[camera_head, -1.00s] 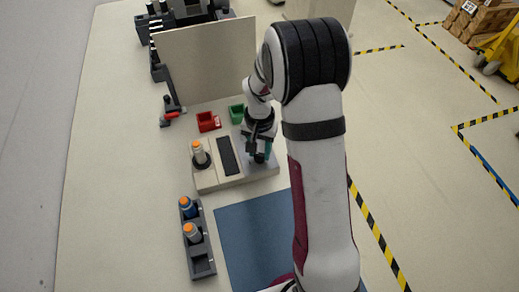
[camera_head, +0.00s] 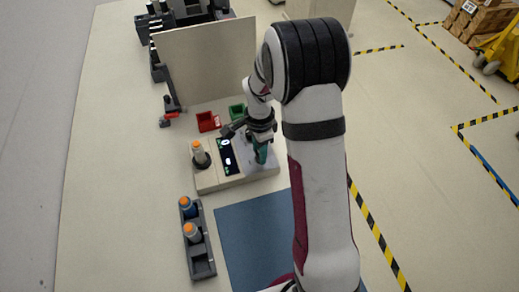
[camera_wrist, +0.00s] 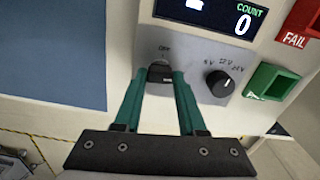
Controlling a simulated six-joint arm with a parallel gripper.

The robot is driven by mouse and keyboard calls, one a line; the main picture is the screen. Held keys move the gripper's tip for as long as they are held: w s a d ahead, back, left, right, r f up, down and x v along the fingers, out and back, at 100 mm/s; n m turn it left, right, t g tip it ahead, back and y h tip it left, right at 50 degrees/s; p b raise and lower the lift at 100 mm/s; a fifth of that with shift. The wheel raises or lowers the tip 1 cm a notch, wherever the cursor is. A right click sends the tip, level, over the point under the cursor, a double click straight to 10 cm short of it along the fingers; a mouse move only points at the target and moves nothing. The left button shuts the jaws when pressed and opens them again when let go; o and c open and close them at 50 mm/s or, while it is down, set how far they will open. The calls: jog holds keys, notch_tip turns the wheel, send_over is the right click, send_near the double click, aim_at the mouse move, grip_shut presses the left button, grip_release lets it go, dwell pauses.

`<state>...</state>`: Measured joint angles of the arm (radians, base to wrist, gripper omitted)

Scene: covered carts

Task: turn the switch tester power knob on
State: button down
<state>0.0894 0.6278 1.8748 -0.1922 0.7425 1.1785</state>
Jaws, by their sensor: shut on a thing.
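The switch tester (camera_head: 235,182) is a beige box on the table, with a display (camera_head: 229,156) that is lit. In the wrist view the display (camera_wrist: 215,12) reads COUNT 0. The dark power knob (camera_wrist: 160,72) is on the tester's panel, under a small label that is hard to read. My gripper (camera_wrist: 158,78) has its two teal fingers on either side of this knob and is shut on it. In the head view my gripper (camera_head: 260,155) is at the tester's right part, and the knob is hidden there.
A second round knob (camera_wrist: 219,83) with voltage marks is close right of my fingers. A red FAIL bin (camera_head: 207,121) and a green bin (camera_head: 237,112) stand behind the tester. An orange-topped part (camera_head: 200,153) stands on its left. A dark rack (camera_head: 202,268) and blue mat (camera_head: 250,240) lie in front.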

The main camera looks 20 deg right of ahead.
jog(key=shift+m, duration=0.5)
dwell(0.3)
jog(key=shift+c, duration=2.4)
grip_release()
notch_tip(320, 180, up, 16)
